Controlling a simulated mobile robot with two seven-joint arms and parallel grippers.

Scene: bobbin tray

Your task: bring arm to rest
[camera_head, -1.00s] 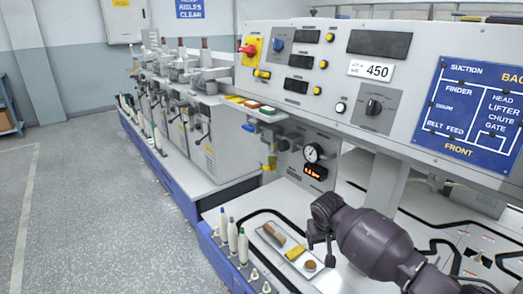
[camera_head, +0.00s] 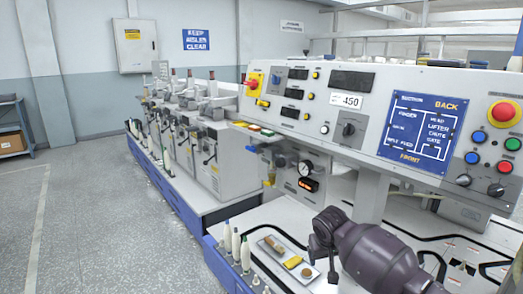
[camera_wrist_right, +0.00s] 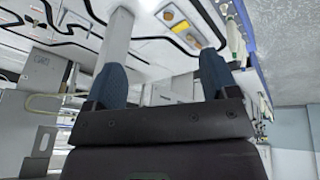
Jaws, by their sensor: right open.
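My right arm is dark purple-grey and comes in at the lower right of the head view. Its right gripper (camera_head: 327,262) hangs small and dark at the arm's end, over the pale machine deck (camera_head: 290,226), beside the small tray (camera_head: 262,246). In the right wrist view the two blue-grey fingers of my right gripper (camera_wrist_right: 162,82) stand wide apart, with nothing between them but the view of a grey post behind. The tray holds a brown piece, a yellow piece and a round brown piece. My left gripper is not in view.
White bobbins (camera_head: 236,244) stand on the blue front rail left of the tray. A grey control panel (camera_head: 345,130) with buttons and a blue diagram overhangs the deck. A row of machine units (camera_head: 203,150) recedes left. Open floor (camera_head: 95,220) lies at the left.

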